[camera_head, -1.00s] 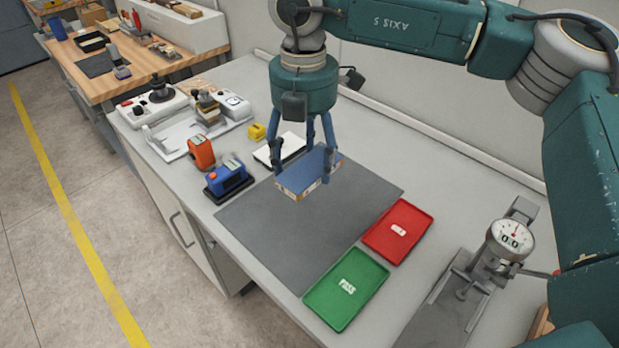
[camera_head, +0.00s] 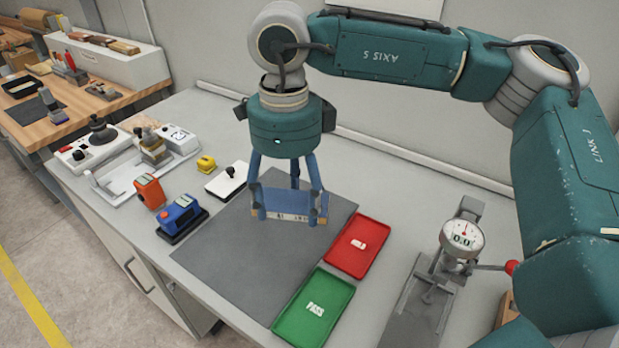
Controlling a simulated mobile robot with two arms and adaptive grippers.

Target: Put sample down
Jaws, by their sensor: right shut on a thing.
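My right gripper (camera_head: 291,208) is shut on the sample (camera_head: 287,197), a flat blue panel with a pale, marked front edge. The gripper points down and holds the sample over the dark grey mat (camera_head: 215,240). The sample seems to be above the mat, but I cannot tell how far. Part of its face is hidden behind the blue fingers. The green PASS tray (camera_head: 290,320) and the red tray (camera_head: 355,262) lie at the mat's right side. My left gripper is not in view.
A gauge with a round dial (camera_head: 461,236) stands at the right. The mat's near part is bare.

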